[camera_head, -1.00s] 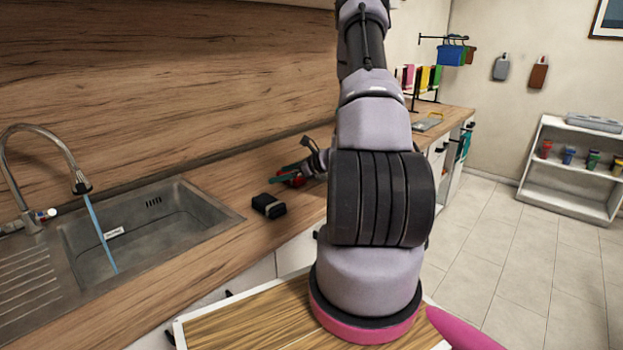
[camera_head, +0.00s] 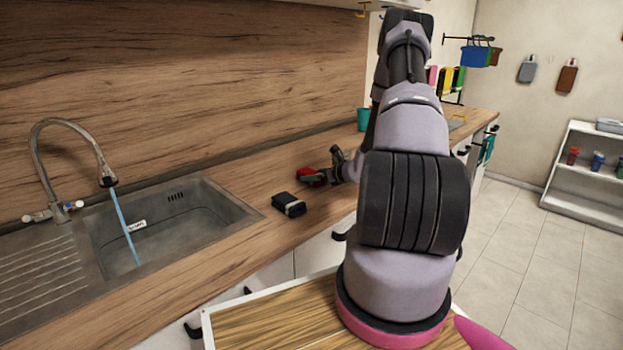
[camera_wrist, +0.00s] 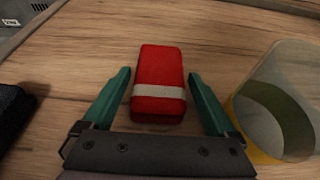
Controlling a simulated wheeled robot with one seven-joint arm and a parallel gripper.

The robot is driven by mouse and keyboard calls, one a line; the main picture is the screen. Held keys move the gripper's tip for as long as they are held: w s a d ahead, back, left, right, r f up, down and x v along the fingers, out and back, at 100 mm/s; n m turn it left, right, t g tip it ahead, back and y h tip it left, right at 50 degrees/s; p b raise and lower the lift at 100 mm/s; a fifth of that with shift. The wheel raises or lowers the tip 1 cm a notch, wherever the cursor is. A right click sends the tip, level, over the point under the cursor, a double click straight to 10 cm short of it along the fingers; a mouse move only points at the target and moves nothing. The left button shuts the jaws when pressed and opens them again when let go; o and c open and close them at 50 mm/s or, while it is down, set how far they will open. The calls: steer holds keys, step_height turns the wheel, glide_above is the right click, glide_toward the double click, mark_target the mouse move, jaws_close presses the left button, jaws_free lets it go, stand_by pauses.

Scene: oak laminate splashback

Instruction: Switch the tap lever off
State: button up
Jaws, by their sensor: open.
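The tap (camera_head: 75,150) stands at the left, behind the sink. A blue stream of water (camera_head: 124,225) runs from its spout into the basin. The lever (camera_head: 72,206) is at the base of the tap, with a small blue mark and a white end. My gripper (camera_wrist: 155,105) is open over the counter to the right of the sink, far from the tap. In the wrist view its green fingers stand on both sides of a red block with a pale band (camera_wrist: 160,85), apart from it. In the head view my gripper is small and partly hidden by my arm.
A black block with a grey band (camera_head: 289,204) lies on the counter between the sink (camera_head: 230,205) and my gripper. A clear cup-like container with a yellow rim (camera_wrist: 275,100) is right of the red block. A teal cup (camera_head: 363,119) stands farther back.

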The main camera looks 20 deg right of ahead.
mark_target(312, 173)
steer(key=shift+x, duration=0.75)
steer(key=c, duration=1.3)
steer(key=shift+o, duration=0.2)
steer(key=shift+r, duration=5.05)
steer(key=s+a+r, duration=0.2)
steer(key=a+r, duration=0.3)
steer(key=a, duration=0.2)
steer(key=s+a+r, duration=0.3)
steer(key=a+r, duration=0.3)
steer(key=a, duration=0.1)
steer(key=shift+a+m+h, duration=0.3)
steer(key=shift+a, duration=0.05)
